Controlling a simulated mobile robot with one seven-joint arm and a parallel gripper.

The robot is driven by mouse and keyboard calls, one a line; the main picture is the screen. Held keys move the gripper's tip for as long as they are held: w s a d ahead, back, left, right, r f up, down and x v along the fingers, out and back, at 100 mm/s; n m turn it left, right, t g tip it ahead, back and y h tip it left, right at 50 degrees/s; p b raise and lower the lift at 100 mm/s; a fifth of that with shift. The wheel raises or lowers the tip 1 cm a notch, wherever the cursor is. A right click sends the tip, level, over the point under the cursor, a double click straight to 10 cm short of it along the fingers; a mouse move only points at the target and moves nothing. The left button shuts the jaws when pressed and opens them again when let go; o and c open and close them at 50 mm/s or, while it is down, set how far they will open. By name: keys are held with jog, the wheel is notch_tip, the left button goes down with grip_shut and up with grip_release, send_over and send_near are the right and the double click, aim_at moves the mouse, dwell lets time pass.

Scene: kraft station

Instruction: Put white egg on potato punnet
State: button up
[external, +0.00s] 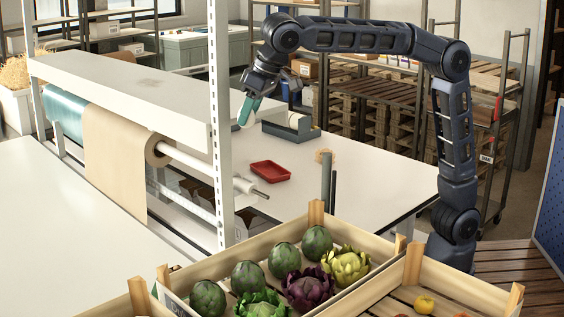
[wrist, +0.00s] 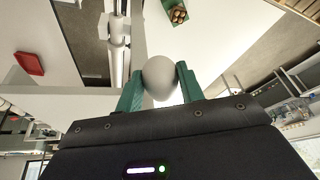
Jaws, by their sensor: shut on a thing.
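My gripper (external: 246,110) has green fingers and is shut on the white egg (wrist: 159,77), which sits between the fingertips in the wrist view. In the external view the gripper hangs above the far part of the white table, and the egg is hardly visible there. A green punnet (wrist: 171,22) with several brown potatoes (wrist: 180,14) shows at the top of the wrist view, beyond the egg and apart from it. I cannot make out the punnet in the external view.
A red tray (external: 270,171) lies empty on the white table (external: 345,190). A paper roll (external: 118,160) on a rack with a white shelf stands left of the gripper. A grey-blue device (external: 291,131) stands behind it. Crates with artichokes (external: 315,243) fill the front.

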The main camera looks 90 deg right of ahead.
jog(key=w+a+f+n, duration=0.1)
jog(key=w+a+f, duration=0.2)
jog(key=w+f, duration=0.45)
jog(key=n+y, duration=0.1)
jog(key=n, duration=0.1)
send_over(172, 271)
jog(key=s, duration=0.2)
notch_tip(172, 271, down, 11)
jog(key=f, duration=2)
jog(key=shift+w+d, duration=0.1)
jog(key=shift+w, duration=0.1)
jog(key=o, duration=0.3)
jog(key=shift+f, duration=0.1)
jog(key=o, duration=0.5)
jog(key=shift+c, duration=0.2)
jog(key=v, duration=1.2)
jog(key=shift+d, duration=0.2)
